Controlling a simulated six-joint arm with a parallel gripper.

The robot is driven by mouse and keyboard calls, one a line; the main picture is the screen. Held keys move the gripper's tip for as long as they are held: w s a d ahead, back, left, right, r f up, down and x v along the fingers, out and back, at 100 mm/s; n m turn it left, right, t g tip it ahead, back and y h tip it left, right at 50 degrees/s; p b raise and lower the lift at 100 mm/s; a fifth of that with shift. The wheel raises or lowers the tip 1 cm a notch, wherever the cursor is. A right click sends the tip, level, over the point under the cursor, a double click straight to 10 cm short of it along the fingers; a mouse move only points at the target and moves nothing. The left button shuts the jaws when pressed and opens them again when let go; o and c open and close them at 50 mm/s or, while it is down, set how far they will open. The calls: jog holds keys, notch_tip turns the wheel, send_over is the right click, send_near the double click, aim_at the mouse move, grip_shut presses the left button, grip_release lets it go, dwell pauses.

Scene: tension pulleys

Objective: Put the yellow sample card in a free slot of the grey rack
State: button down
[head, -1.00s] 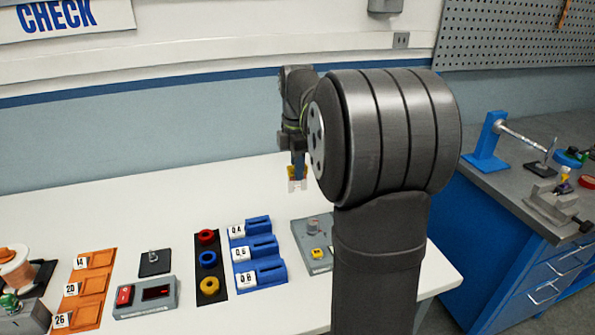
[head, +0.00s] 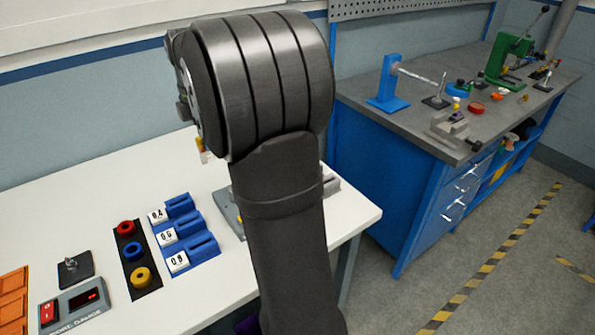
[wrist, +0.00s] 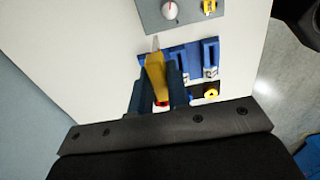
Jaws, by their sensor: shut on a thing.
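My gripper (wrist: 157,76) is shut on a yellow piece (wrist: 155,70) with a pale, pointed tip, held between its two blue fingers. I cannot tell from its shape whether it is a sample card. In the head view a bit of the yellow piece (head: 200,144) shows at the left edge of my arm, above the white table; the gripper there is mostly hidden. In the wrist view the tip lies over the picture area near blue slotted blocks (wrist: 209,52); I cannot tell its height. I do not make out a grey rack with slots.
The numbered blue blocks (head: 186,231) stand on the white table (head: 60,205), beside a black strip (head: 147,292) with red, blue and yellow rings. A grey panel (wrist: 187,16) carries a knob and a yellow part. A grey-topped blue bench (head: 395,75) stands right.

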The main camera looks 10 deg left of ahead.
jog(key=w+d+f, duration=0.2)
jog(key=w+d, duration=0.2)
jog(key=d, duration=0.5)
jog(key=w+d+f, duration=0.3)
jog(key=w+d, duration=0.1)
jog(key=d, duration=0.6)
jog(key=w+d+f, duration=0.2)
jog(key=w+d, duration=0.2)
jog(key=d, duration=0.5)
jog(key=shift+w+d+f, duration=0.1)
jog(key=shift+f, duration=1.1)
jog(key=shift+w+d+f, duration=0.1)
jog(key=shift+f, duration=1.1)
jog(key=shift+f, duration=2.1)
jog(key=c, duration=1)
grip_release()
jog(key=shift+o, duration=0.2)
notch_tip(320, 180, up, 8)
